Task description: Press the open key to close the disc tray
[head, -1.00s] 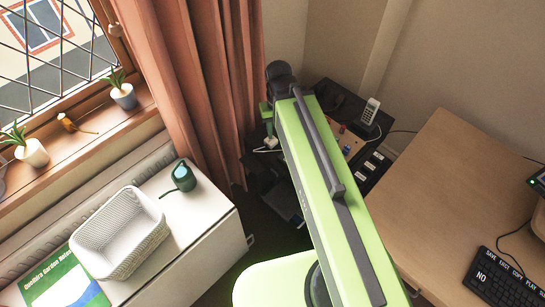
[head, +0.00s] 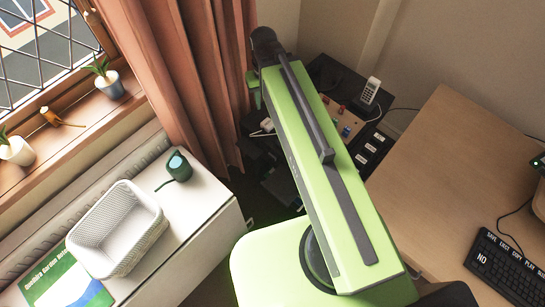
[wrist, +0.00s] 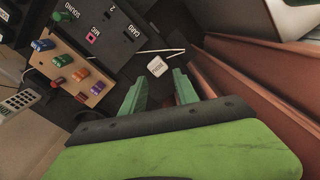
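My gripper (wrist: 157,88) shows two green fingers in the wrist view, apart and with nothing between them. In the head view its end (head: 255,92) is over the dark unit in the corner, partly hidden by my arm. A dark panel (wrist: 108,38) with white labels, among them SOUND, MIC and CARD, lies ahead and left of the fingers. A small white block (wrist: 157,66) with a pale strip beside it lies just beyond the fingertips. I cannot make out the open key for certain. A dark flat piece low on the unit (head: 283,187) may be the disc tray.
A wooden board with coloured blocks (wrist: 72,72) and a phone (head: 371,91) are beside the panel. The curtain (head: 190,75) hangs close on the left. A desk (head: 440,160) stands right, a white cabinet with a basket (head: 118,228) left.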

